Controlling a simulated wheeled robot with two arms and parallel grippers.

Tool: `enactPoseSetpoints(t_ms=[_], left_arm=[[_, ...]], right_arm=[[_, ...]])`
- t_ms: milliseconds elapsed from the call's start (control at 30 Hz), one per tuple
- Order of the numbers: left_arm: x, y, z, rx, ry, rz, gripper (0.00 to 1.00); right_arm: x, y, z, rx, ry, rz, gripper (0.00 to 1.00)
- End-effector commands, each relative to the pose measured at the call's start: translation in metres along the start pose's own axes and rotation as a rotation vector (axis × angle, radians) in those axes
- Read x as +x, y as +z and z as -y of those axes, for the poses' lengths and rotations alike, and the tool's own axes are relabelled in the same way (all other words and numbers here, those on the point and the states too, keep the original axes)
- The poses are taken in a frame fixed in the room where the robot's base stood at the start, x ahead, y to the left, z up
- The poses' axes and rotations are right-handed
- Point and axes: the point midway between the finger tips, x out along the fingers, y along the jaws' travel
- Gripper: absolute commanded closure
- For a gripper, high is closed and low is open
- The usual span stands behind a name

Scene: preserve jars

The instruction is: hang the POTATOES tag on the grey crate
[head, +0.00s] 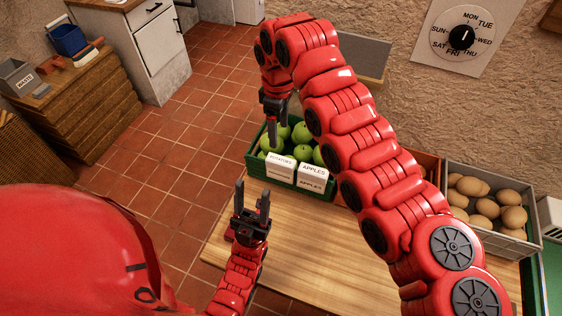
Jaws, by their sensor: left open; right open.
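The white POTATOES tag (281,168) is at the front wall of the green crate (252,158), which holds green apples. A white APPLES tag (312,172) is right beside it on the same wall. The grey crate (492,244) is at the right and holds potatoes; I see no tag on the part of it that shows. My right gripper (277,130) points down over the apples, behind the POTATOES tag, open with nothing in it. My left gripper (251,200) is open and empty over the table's left part, in front of the green crate.
The wooden table (315,240) is bare in front of the crates. My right arm crosses the view and hides much of an orange crate (430,165) between the green and grey ones. A green thing (548,280) is at the right edge. Tiled floor lies left.

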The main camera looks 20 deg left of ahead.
Motion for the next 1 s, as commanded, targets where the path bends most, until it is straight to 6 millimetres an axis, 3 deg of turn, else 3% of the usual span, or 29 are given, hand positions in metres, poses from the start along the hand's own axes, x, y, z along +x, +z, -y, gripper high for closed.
enactPoseSetpoints(t_ms=[400, 733, 867, 1000], left_arm=[[0.020, -0.003, 0.001, 0.000, 0.000, 0.000, 0.50], [0.035, -0.006, 0.002, 0.000, 0.000, 0.000, 0.50], [0.054, -0.009, 0.003, 0.000, 0.000, 0.000, 0.50], [0.059, -0.010, 0.003, 0.000, 0.000, 0.000, 0.50]], right_arm=[[0.060, -0.001, 0.001, 0.000, -0.003, 0.000, 0.22], [0.079, 0.002, -0.001, -0.001, -0.002, 0.003, 0.22], [0.096, 0.004, -0.004, 0.001, -0.003, 0.005, 0.22], [0.117, 0.004, -0.005, 0.001, 0.000, 0.002, 0.22]])
